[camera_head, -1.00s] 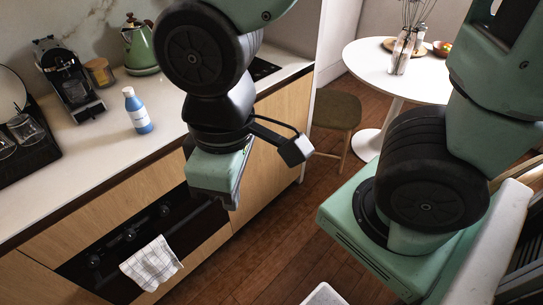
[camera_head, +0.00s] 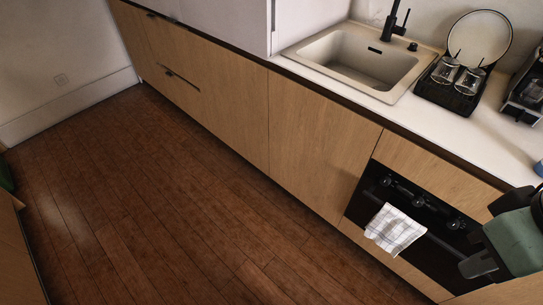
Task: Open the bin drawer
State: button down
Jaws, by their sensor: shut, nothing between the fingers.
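The row of wooden cabinet fronts (camera_head: 225,105) runs along the wall from the upper left to the oven, and every front looks closed. At the far left, a wide drawer front (camera_head: 160,45) has a dark handle slot (camera_head: 182,78). A plain panel (camera_head: 315,140) stands under the sink. No label shows which front is the bin drawer. My gripper (camera_head: 480,264) is at the right edge, partly cut off, in front of the oven. It is shut and empty, well away from the left fronts and touching none of them.
The brown wood floor (camera_head: 150,210) is clear in front of the cabinets. A checked towel (camera_head: 395,230) hangs on the black oven (camera_head: 425,205). The sink (camera_head: 365,60) and a dish rack (camera_head: 450,90) are on the counter. A wooden edge (camera_head: 18,255) stands at the lower left.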

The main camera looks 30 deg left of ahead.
aim_at(321, 150)
jog(key=u, duration=0.85)
jog(key=i+l+z, duration=0.15)
jog(key=i, duration=0.7)
jog(key=j, duration=0.1)
